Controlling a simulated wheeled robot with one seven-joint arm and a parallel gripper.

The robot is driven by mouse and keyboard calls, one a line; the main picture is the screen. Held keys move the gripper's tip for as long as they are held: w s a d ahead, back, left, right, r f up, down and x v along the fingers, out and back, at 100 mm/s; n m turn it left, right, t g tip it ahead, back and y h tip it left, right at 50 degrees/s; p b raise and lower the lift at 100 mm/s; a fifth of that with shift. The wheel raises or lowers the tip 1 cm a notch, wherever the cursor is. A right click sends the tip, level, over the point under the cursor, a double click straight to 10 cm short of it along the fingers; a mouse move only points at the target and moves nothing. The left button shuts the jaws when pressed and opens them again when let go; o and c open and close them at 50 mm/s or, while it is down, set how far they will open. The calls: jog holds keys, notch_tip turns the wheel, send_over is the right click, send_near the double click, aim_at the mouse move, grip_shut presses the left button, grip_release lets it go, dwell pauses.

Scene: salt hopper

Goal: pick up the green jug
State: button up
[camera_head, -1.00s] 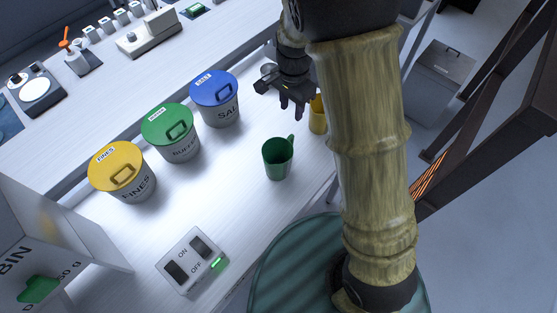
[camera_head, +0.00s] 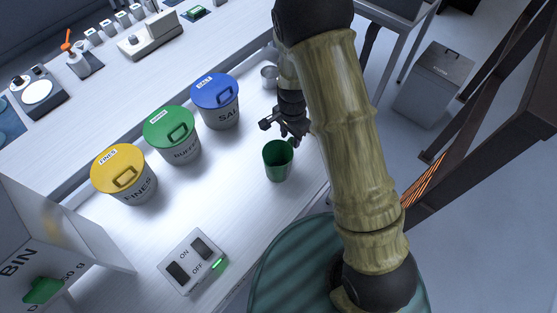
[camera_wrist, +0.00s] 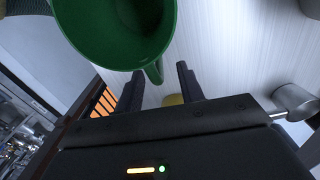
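The green jug (camera_head: 278,164) stands upright on the white worktop, near its front edge. My gripper (camera_head: 291,133) is just behind the jug, by its upper rim in the head view. In the wrist view the jug (camera_wrist: 118,40) fills the upper left, its mouth towards the camera. Its handle (camera_wrist: 155,70) points at the space between my fingertips. The two fingers of my gripper (camera_wrist: 160,74) are apart, with nothing held between them. I cannot tell whether either finger touches the handle.
Lidded fines (camera_head: 124,172), buffer (camera_head: 172,135) and salt (camera_head: 216,100) tubs stand left of the jug. A metal cup (camera_head: 269,76) is behind my gripper. A yellow thing (camera_wrist: 173,100) shows beyond the fingers. A switch box (camera_head: 192,262) sits at the front; worktop between is clear.

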aim_at(292, 145)
jog(key=shift+w+d+f+p, duration=0.1)
jog(key=shift+f+p, duration=0.15)
jog(key=shift+f, duration=0.6)
jog(key=shift+s+d+f+p, duration=0.1)
jog(key=shift+f+p, duration=0.15)
jog(key=shift+f, duration=0.65)
jog(key=shift+w+d+f+p, duration=0.1)
jog(key=shift+f+p, duration=0.15)
jog(key=shift+f, duration=0.6)
grip_shut()
